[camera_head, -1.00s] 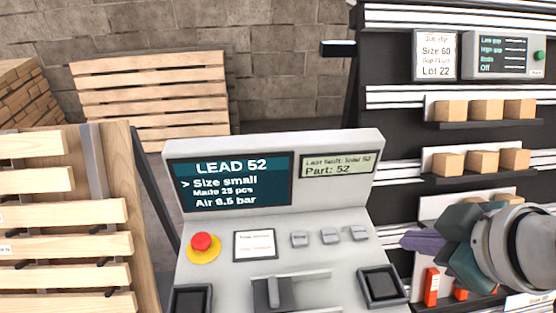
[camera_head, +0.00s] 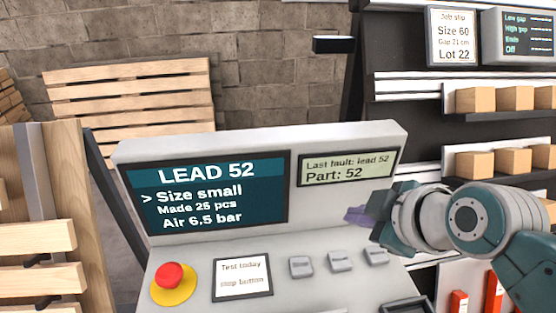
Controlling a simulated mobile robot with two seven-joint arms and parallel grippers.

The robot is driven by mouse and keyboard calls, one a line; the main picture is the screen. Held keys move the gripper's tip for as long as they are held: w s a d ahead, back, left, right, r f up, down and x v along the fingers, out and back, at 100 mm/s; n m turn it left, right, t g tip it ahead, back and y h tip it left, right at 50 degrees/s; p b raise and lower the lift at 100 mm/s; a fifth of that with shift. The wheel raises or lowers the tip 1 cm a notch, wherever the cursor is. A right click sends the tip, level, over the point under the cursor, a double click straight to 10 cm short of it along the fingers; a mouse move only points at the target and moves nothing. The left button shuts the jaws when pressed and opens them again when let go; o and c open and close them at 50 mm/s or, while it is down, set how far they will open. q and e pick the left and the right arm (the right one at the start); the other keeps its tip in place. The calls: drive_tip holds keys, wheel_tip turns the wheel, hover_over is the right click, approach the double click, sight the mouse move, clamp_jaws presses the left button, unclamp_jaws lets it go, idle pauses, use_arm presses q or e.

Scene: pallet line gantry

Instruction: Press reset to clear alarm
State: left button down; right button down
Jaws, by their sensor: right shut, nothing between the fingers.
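The grey control console (camera_head: 260,140) stands in front of me. Its main screen (camera_head: 205,193) reads "LEAD 52, Size small, Made 25 pcs, Air 6,5 bar". A smaller display (camera_head: 345,170) reads "Last fault: lead 52, Part: 52". A red mushroom button (camera_head: 169,276) on a yellow base sits at the left of the panel. Three small grey buttons (camera_head: 340,261) sit in a row at the right; I cannot read labels on them. My right gripper (camera_head: 356,215) is shut and empty, above the right end of this row, apparently not touching. My left gripper is not in view.
A white card (camera_head: 242,279) reading "Test today stop button" lies between the red button and the grey buttons. A dark shelf rack with wooden blocks (camera_head: 476,99) stands at the right. Wooden pallets (camera_head: 130,95) stand at the left and back.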

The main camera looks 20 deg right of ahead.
drive_tip(key=shift+f, duration=0.1)
drive_tip(key=b, duration=0.8)
hover_over(344, 264)
wheel_tip(344, 264, down, 7)
drive_tip(key=shift+d+f, duration=0.1)
drive_tip(key=shift+f, duration=0.1)
drive_tip(key=shift+f+b, duration=0.35)
drive_tip(key=shift+f, duration=0.3)
idle(0.7)
drive_tip(key=shift+f, duration=0.4)
